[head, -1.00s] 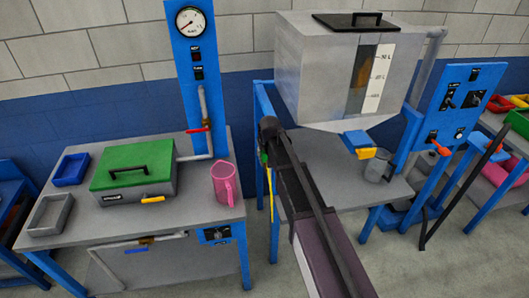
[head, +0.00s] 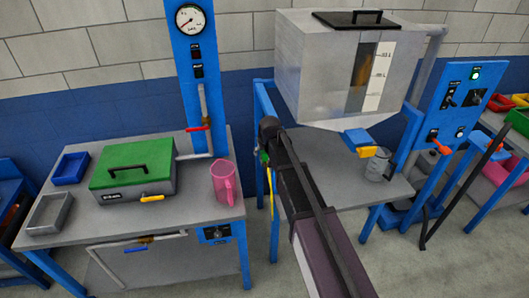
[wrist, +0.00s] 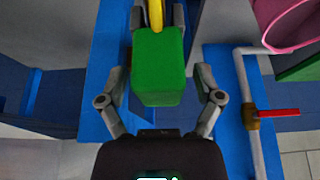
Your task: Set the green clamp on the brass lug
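The green clamp (wrist: 158,68) is a block with a yellow cable (wrist: 155,14) running from its far end in the wrist view. My gripper (wrist: 158,25) has its fingers against both sides of the clamp and holds it. In the head view my gripper (head: 267,130) is seen from behind, by the blue frame left of the grey tank, with the yellow cable (head: 270,190) hanging below it. Only a sliver of the clamp shows there. I cannot make out the brass lug in either view.
The grey tank (head: 330,75) stands right of my arm on a blue frame. A left bench holds a green-lidded box (head: 130,160) and a pink jug (head: 223,183). A red-handled valve (wrist: 275,113) on a pipe is right of my gripper in the wrist view.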

